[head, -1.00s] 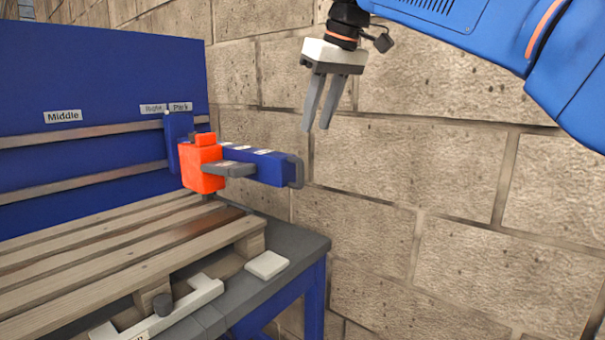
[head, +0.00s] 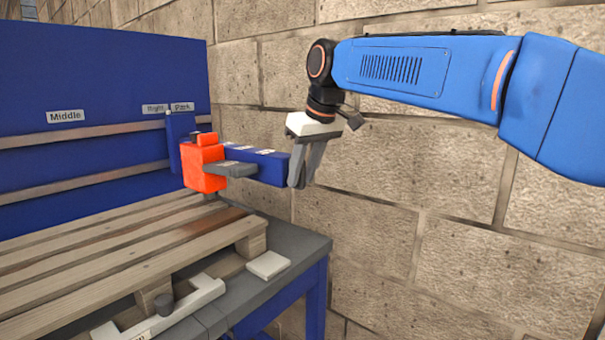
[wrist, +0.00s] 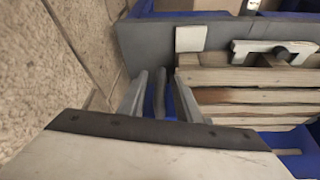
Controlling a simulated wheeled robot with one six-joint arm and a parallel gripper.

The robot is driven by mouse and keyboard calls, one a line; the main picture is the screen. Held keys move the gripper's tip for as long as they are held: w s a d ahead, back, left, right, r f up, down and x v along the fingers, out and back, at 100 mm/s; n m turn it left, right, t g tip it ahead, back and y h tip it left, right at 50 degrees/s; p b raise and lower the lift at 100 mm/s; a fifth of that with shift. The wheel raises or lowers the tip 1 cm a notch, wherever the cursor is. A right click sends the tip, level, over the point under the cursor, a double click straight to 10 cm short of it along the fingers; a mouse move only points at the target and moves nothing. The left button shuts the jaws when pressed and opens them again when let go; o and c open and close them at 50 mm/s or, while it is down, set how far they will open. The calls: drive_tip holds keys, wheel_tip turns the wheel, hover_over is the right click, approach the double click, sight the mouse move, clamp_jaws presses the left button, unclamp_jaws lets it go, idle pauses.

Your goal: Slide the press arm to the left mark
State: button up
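The press arm (head: 258,165) is a blue beam with an orange block (head: 203,165) and a grey piece on its side. It stands by the rail at the right end of the blue back panel, under the "Right" (head: 155,108) and "Park" (head: 182,106) labels. My gripper (head: 302,184) points down at the beam's free right end, its fingers apart. In the wrist view a grey upright bar (wrist: 160,97) shows between the two fingers, with gaps beside it. No left mark is in view.
A "Middle" label (head: 65,117) is on the blue panel (head: 100,75). A wooden pallet (head: 110,250) lies on the grey table (head: 290,243) below. A white bracket with a dark knob (head: 164,304) and a pale square plate (head: 268,265) sit in front. A stone wall (head: 400,230) stands behind.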

clamp_jaws()
drive_tip(key=s+a, duration=1.6)
drive_tip(key=s, duration=0.4)
drive_tip(key=s+a, duration=1.6)
drive_tip(key=s, duration=0.5)
drive_tip(key=shift+s+a, duration=0.1)
drive_tip(key=shift+s, duration=0.05)
unclamp_jaws()
drive_tip(key=shift+s+a+f, duration=0.1)
